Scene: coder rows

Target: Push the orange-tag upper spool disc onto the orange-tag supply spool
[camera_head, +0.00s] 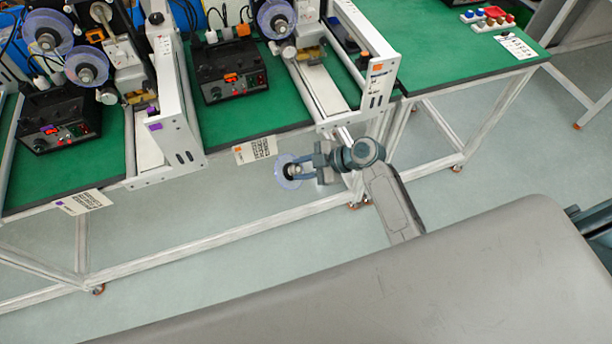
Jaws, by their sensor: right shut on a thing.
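My right gripper (302,167) is shut on a clear bluish disc (283,178) with a dark hub. It holds the disc in the air in front of the bench's front edge, below the orange-tag machine. The orange-tag machine (382,85) has a white frame with an orange tag on its end plate. On it a spool with a clear bluish disc (277,18) shows at the top edge, well apart from the held disc. Whether this is the supply spool I cannot tell; the machine's upper part is cut off. My left gripper is not in view.
The purple-tag machine (178,135) stands left, with two disc spools (88,68). Black control boxes (230,75) sit on the green bench (225,120). A label card (255,149) hangs at its edge. Coloured blocks (488,17) lie far right. A grey surface fills the foreground.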

